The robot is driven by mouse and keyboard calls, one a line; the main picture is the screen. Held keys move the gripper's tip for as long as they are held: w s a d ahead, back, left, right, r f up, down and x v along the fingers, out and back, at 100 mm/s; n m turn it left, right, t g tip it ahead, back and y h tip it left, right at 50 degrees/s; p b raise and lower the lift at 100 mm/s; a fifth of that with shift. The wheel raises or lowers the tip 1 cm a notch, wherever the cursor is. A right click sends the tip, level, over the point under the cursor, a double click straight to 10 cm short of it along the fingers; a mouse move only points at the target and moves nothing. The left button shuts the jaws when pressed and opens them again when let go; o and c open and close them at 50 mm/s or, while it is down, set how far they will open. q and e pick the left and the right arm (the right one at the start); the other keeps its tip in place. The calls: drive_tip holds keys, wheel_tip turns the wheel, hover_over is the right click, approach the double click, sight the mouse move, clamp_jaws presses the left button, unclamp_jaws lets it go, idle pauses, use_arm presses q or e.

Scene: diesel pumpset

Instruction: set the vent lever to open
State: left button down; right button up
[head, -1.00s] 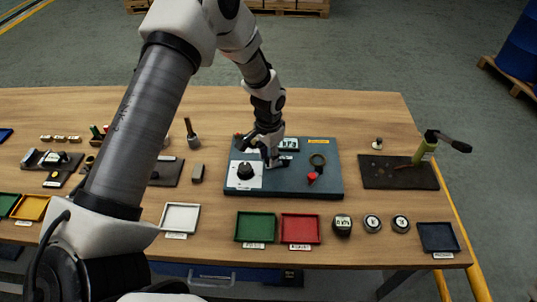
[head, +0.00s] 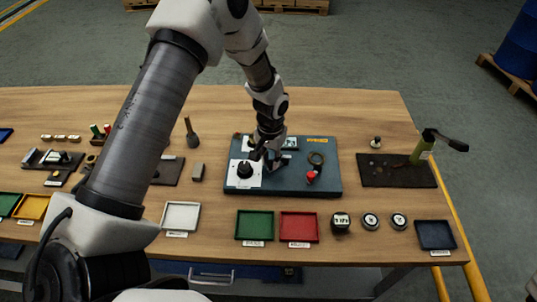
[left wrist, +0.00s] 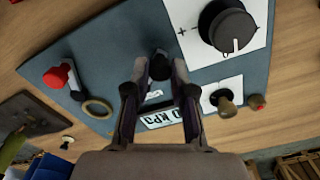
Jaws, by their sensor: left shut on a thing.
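My left gripper (head: 260,152) is over the middle of the blue-grey panel (head: 328,185). In the left wrist view its fingers (left wrist: 159,72) are closed around a dark, round-ended part (left wrist: 160,64), which looks like the vent lever's handle. The fingers hide most of it, and its marks cannot be read. A white plate reading "0 kPa" (left wrist: 163,119) shows just below. A black knob (left wrist: 228,27) with a white pointer sits on a white plate beside the gripper. A red knob (left wrist: 57,76) and a ring (left wrist: 97,107) are on the other side. My right gripper is out of view.
Green (head: 254,239) and red (head: 299,241) trays stand in front of the panel. A green-bodied device with a black handle (head: 447,139) is to the right.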

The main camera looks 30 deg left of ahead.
use_arm(q)
drive_tip(key=d+n, duration=0.1)
drive_tip(key=n, duration=0.2)
drive_tip(key=shift+s+d, duration=0.2)
drive_tip(key=shift+d, duration=0.2)
drive_tip(key=shift+d+f+n, duration=0.1)
drive_tip(key=shift+d+n, duration=0.25)
drive_tip(key=shift+n, duration=0.5)
drive_tip(key=shift+d+n, duration=0.35)
drive_tip(key=shift+n, duration=0.5)
drive_tip(key=c, duration=1)
unclamp_jaws()
drive_tip(key=shift+w+p, duration=0.15)
drive_tip(key=shift+p, duration=0.15)
